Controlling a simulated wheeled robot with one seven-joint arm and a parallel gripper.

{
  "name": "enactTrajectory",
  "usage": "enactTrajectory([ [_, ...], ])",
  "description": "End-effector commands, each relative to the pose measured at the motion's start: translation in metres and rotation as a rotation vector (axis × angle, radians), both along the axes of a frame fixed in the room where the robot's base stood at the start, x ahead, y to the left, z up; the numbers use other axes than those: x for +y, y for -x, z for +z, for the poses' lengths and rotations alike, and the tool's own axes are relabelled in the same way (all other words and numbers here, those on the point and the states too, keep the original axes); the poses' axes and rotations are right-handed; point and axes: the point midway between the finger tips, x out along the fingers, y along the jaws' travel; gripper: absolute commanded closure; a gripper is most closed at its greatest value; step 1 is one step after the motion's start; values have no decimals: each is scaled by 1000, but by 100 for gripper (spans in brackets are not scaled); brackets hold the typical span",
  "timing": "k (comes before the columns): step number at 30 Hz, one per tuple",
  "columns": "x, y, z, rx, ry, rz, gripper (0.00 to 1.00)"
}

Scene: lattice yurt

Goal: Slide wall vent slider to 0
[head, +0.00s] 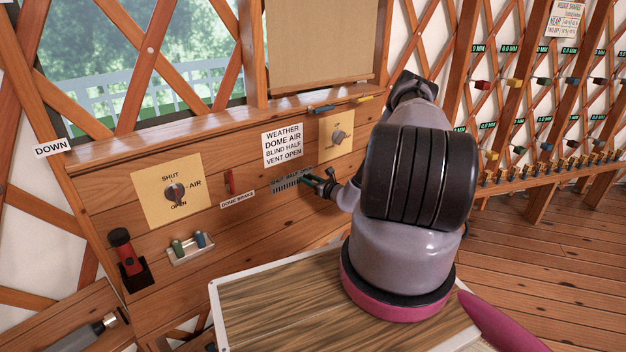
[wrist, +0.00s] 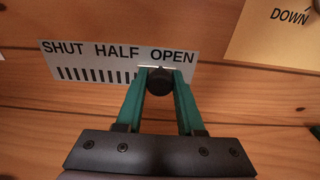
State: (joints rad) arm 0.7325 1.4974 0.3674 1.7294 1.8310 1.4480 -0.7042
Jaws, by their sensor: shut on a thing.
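The wall vent plate (wrist: 90,60) is a pale strip marked SHUT, HALF and OPEN from left to right, with a row of dark slots beneath the words. It also shows on the wooden wall panel in the head view (head: 287,184). The slider's round black knob (wrist: 159,80) is below the plate's right part, between HALF and OPEN and nearer OPEN. My gripper (head: 318,183) has its green fingers shut on the knob, one on each side. The fingers hide the slots at the right, and in the head view the gripper hides the knob.
A notice (head: 283,145) reads WEATHER, DOME AIR, BLIND HALF, VENT OPEN. A table (head: 280,300) stands in front of the panel.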

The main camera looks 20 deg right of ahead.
Motion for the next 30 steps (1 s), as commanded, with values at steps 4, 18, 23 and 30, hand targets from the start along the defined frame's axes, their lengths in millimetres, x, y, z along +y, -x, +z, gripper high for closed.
enactTrajectory([
  [4,10,3,0,1,-2,1,90],
  [18,33,9,0,1,-1,1,90],
  [23,34,10,0,1,0,0,90],
  [30,36,10,0,1,0,1,90],
])
